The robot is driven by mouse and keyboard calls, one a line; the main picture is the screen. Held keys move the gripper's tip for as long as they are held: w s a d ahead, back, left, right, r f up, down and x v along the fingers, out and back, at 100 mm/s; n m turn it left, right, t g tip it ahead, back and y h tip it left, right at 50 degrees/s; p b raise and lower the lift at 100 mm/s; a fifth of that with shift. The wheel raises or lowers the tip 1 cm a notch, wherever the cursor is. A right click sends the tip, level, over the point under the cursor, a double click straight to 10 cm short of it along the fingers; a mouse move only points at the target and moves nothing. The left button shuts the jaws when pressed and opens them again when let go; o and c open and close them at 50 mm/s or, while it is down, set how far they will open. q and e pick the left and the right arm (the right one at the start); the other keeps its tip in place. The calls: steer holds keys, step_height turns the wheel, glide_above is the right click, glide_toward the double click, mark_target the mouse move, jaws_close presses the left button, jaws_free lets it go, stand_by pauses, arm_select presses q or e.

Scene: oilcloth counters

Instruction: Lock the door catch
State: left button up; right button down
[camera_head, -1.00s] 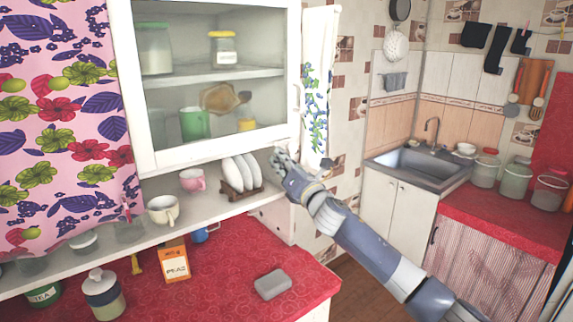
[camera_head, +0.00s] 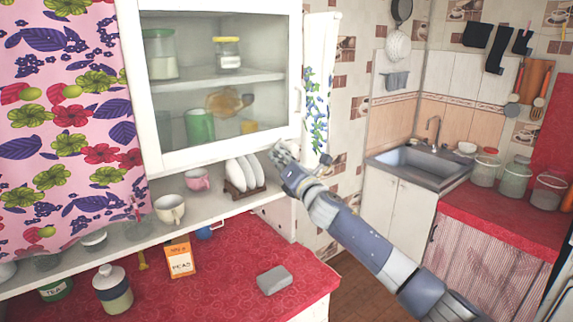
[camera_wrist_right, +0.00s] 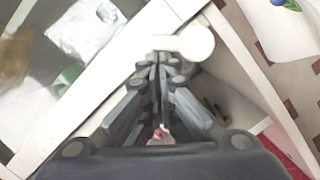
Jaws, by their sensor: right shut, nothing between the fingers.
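The white cabinet's glass door (camera_head: 222,158) looks shut in the head view. My right gripper (camera_head: 281,153) is at the door's lower right corner, at the frame's edge. In the right wrist view its fingers (camera_wrist_right: 160,62) are together, with nothing between them. A white piece with a round end, which looks like the door catch (camera_wrist_right: 196,43), lies just beyond the fingertips, across the door's edge. I cannot tell whether the fingertips touch it. In the head view the gripper hides that spot. My left gripper is not in view.
Below the door, a shelf holds a plate rack (camera_head: 243,178), a pink cup (camera_head: 197,180) and a white cup (camera_head: 169,209). A floral towel (camera_head: 318,90) hangs right of the cabinet. The red counter (camera_head: 235,255) holds a grey block (camera_head: 274,281) and an orange box (camera_head: 180,260).

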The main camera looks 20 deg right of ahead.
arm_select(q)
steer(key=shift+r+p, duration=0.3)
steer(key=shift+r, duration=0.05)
arm_select(e)
steer(key=shift+r, duration=0.3)
stand_by(0.7)
